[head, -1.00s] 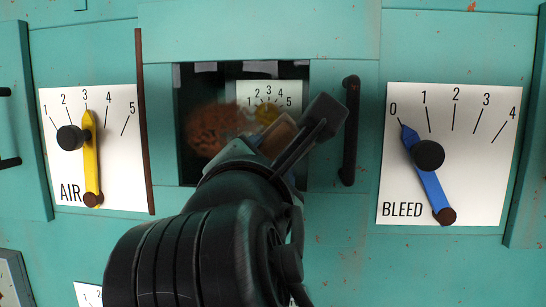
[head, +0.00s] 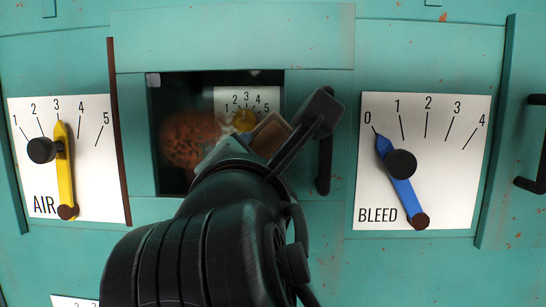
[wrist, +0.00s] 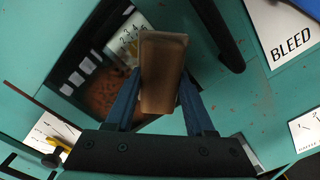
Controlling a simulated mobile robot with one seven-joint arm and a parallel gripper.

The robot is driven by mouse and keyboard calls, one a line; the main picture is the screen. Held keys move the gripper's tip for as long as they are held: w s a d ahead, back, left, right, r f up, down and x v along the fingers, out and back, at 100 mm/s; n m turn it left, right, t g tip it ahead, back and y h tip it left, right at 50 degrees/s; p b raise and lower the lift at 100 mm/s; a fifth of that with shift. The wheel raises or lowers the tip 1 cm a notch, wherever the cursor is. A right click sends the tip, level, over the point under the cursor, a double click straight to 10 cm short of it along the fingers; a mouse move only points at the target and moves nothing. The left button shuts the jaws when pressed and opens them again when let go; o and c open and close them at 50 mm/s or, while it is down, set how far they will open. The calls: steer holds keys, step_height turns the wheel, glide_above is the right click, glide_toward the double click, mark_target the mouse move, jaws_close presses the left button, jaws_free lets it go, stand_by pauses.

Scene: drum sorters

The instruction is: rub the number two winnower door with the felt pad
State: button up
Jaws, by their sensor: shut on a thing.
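The winnower door (head: 305,190) is a teal panel with a dark window and a black upright handle (head: 324,155) on its right. It appears shut, and no door number is readable. My gripper (head: 272,138) is in front of the window's lower right part. It is shut on the felt pad (head: 266,135), a brown block. In the wrist view the pad (wrist: 163,72) stands out between the two blue-sided fingers. The door (wrist: 205,75) shows behind it. I cannot tell whether the pad touches the door.
Behind the window are a reddish-brown mass (head: 188,138) and a small dial (head: 243,100). The AIR dial (head: 88,150) with a yellow pointer is at the left. The BLEED dial (head: 460,160) with a blue pointer is at the right. Another handle (head: 535,150) juts out at the far right.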

steer(key=shift+w+a+p, duration=0.15)
steer(key=shift+a+p, duration=0.4)
steer(key=shift+a, duration=3.05)
steer(key=shift+w+a+p, duration=0.1)
steer(key=shift+a+p, duration=0.45)
steer(key=shift+a, duration=3.05)
steer(key=shift+r+p, duration=0.85)
steer(key=shift+r, duration=0.1)
steer(key=shift+d+f, duration=0.1)
steer(key=shift+d, duration=0.45)
steer(key=shift+s+d+b, duration=0.15)
steer(key=shift+d+b, duration=0.1)
steer(key=shift+d, duration=3.35)
steer(key=shift+s+d+b, duration=0.15)
steer(key=shift+d+b, duration=0.05)
steer(key=shift+d, duration=3.4)
steer(key=shift+s+a, duration=0.2)
steer(key=shift+s, duration=2.8)
